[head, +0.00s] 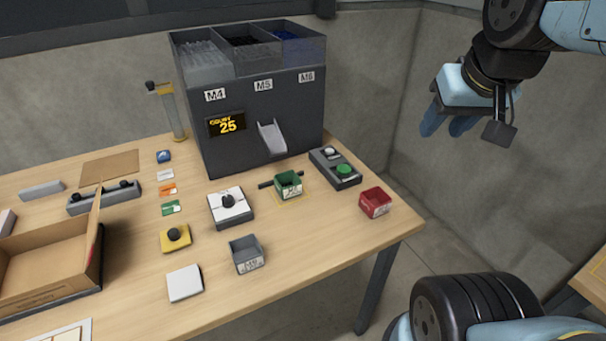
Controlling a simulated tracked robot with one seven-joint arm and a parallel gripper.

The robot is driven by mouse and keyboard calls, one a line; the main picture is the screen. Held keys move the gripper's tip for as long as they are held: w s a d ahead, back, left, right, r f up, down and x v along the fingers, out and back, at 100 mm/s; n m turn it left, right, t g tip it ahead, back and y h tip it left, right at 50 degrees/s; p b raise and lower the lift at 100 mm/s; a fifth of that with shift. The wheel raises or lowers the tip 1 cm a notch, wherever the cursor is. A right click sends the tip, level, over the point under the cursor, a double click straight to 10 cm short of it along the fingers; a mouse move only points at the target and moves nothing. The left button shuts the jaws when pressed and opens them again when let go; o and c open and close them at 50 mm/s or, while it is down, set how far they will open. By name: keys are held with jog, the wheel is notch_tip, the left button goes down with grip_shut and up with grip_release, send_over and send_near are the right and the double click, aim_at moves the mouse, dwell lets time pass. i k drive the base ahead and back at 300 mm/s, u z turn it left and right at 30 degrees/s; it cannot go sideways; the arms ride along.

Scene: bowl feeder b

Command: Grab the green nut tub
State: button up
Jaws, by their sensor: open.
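The green nut tub (288,185) is a small open square tub with a pale label on its front. It sits upright on the wooden table, below the metal chute (271,139) of the dark feeder, inside a yellow outline. My gripper (450,124) hangs in the air at the upper right, off the table's right side and well away from the tub. Its blue fingers point down with nothing visible between them. It is open.
The feeder (262,118) stands behind the tub. A button box (335,167) and a red tub (375,202) are to the tub's right. A grey tub (247,254) and a white device with a black knob (230,206) are to its left. A cardboard box (45,273) lies far left.

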aim_at(288, 184)
jog(key=u, duration=0.85)
jog(key=i, duration=0.1)
jog(key=z, duration=2.5)
jog(key=k, duration=2.25)
jog(key=u, duration=0.85)
jog(key=i, duration=1)
jog(key=z, duration=0.1)
